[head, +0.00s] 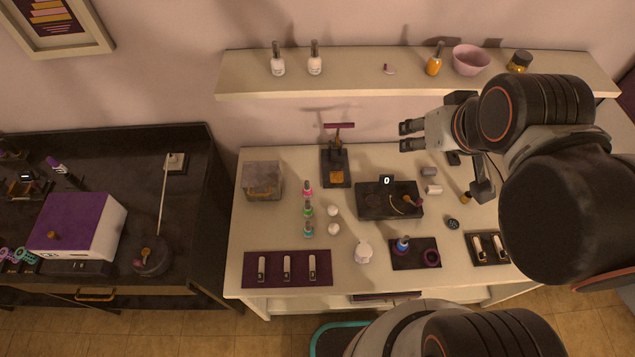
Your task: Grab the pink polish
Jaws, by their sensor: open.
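The pink polish (308,188) is a small bottle with a light cap. It stands upright on the white table (350,281), at the back of a short row with a green polish (308,209) and a teal polish (308,229). My gripper (404,136) is open and empty, above the back of the table. It points left and is to the right of the pink polish and well apart from it.
A black stand (336,166) and a black scale-like tray (375,208) lie between my gripper and the polish row. A clear box (262,179) stands left of the row. White balls (333,228) sit to its right. A shelf (360,82) runs above.

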